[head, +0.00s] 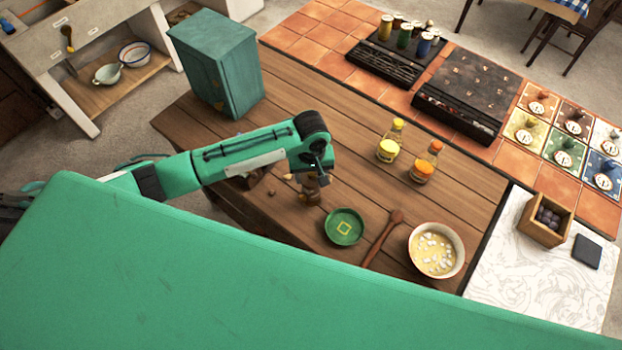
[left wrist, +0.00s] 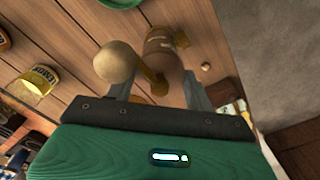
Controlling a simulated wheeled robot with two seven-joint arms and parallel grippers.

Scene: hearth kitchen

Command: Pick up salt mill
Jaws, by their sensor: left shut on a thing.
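The salt mill (head: 309,188) is a small brown mill with a crank and a pale round knob, over the wooden table near its front edge. My left gripper (head: 317,170) reaches down on it from above and is shut on it. In the left wrist view the brown body of the mill (left wrist: 165,52) shows between the fingers of my left gripper (left wrist: 158,88), with the pale knob close to the camera. I cannot tell whether its base touches the table. My right gripper is not in view.
A green dish (head: 330,229), a wooden spoon (head: 383,238) and a bowl (head: 413,262) lie right of the mill. Yellow-capped (head: 389,150) and orange-capped (head: 424,170) jars stand behind. A teal box (head: 240,75) stands at the table's far left.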

